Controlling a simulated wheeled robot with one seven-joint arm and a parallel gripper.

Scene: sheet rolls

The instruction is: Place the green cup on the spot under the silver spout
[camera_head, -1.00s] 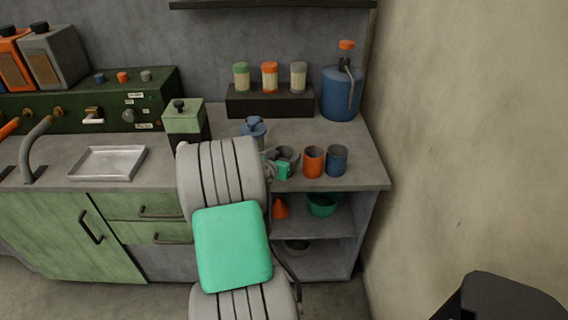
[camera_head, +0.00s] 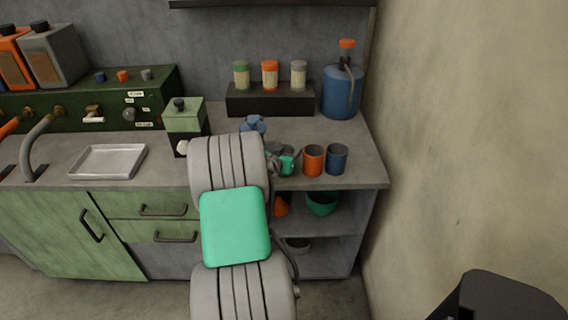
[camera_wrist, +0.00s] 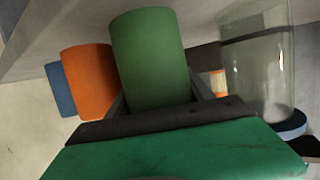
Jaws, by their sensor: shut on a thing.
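The green cup (camera_wrist: 150,58) sits between the fingers of my gripper (camera_wrist: 163,104) in the wrist view. My gripper is shut on it. A grey curved spout (camera_head: 38,134) comes off the dark green machine (camera_head: 120,98) at the far left. A dark patch (camera_head: 33,173) lies on the counter under it.
An orange cup (camera_head: 313,160) and a blue cup (camera_head: 336,159) stand right of my gripper. A clear glass vessel (camera_wrist: 257,65) is close to the green cup. A green canister (camera_head: 185,118) and a metal tray (camera_head: 107,161) stand between my arm and the spout.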

